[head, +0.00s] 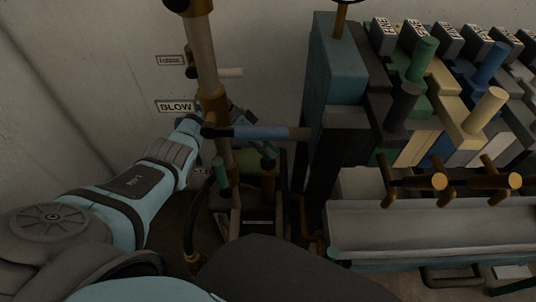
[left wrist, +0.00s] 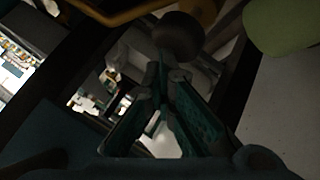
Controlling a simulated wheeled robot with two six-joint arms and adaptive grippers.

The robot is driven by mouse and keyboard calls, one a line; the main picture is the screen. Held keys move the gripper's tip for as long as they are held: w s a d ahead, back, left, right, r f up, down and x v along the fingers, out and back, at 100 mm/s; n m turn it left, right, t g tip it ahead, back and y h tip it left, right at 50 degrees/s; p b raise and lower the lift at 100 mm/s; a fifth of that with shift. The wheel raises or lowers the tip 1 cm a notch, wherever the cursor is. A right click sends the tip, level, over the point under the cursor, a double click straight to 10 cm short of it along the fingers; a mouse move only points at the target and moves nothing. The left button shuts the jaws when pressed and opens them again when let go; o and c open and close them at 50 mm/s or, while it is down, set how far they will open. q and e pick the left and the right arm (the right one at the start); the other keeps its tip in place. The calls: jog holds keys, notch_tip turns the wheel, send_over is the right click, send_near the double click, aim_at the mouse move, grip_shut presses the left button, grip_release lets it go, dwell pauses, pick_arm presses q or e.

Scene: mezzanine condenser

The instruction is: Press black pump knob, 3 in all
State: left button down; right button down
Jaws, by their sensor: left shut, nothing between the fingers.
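A dark round knob (left wrist: 180,38), apparently the black pump knob, shows near the top middle of the left wrist view. My left gripper (left wrist: 168,78) is shut and empty, its fingertips just short of the knob in that picture; I cannot tell whether they touch. In the head view my left arm comes in from the left, and the gripper (head: 262,150) is partly hidden behind the brass column and a blue-and-brown bar. I cannot make out the knob clearly in the head view. My right gripper is not in view.
The upright brass column (head: 206,70) and the horizontal bar (head: 262,132) stand close around the gripper. A "BLOW" label (head: 176,107) is on the wall. A teal cabinet (head: 337,70), several coloured levers and a long grey trough (head: 430,232) fill the right.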

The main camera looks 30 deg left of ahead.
pick_arm(q)
jog(key=shift+f+b, duration=0.45)
jog(key=shift+f, duration=0.2)
jog(key=shift+r, duration=0.1)
dwell(0.5)
jog(key=shift+r+p, duration=2.5)
jog(key=shift+p, duration=0.25)
notch_tip(320, 180, up, 5)
jog(key=p, duration=0.5)
